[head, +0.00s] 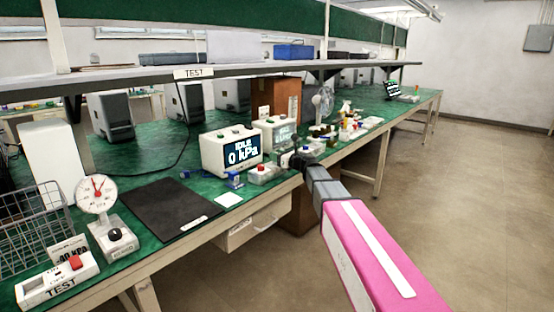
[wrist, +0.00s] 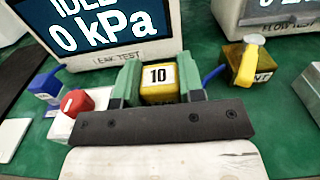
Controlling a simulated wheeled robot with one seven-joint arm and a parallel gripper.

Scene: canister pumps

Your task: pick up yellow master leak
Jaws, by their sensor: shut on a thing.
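A yellow block marked "10" (wrist: 160,88), which looks like the yellow master leak, sits between the green fingers of my gripper (wrist: 158,76) in the wrist view. The fingers press on its left and right sides. It is in front of the leak test box (wrist: 100,30), whose screen reads "IDLE 0 kPa". I cannot tell whether the block touches the bench. In the head view my gripper (head: 292,158) is over the bench's front edge, and the block cannot be made out there.
A yellow valve piece (wrist: 242,66) stands to the right, by the flow test box (wrist: 272,12). A blue piece (wrist: 47,86) and a red button on a white base (wrist: 76,101) are on the left. A dark mat (head: 158,207) and a dial gauge (head: 97,195) lie farther left.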

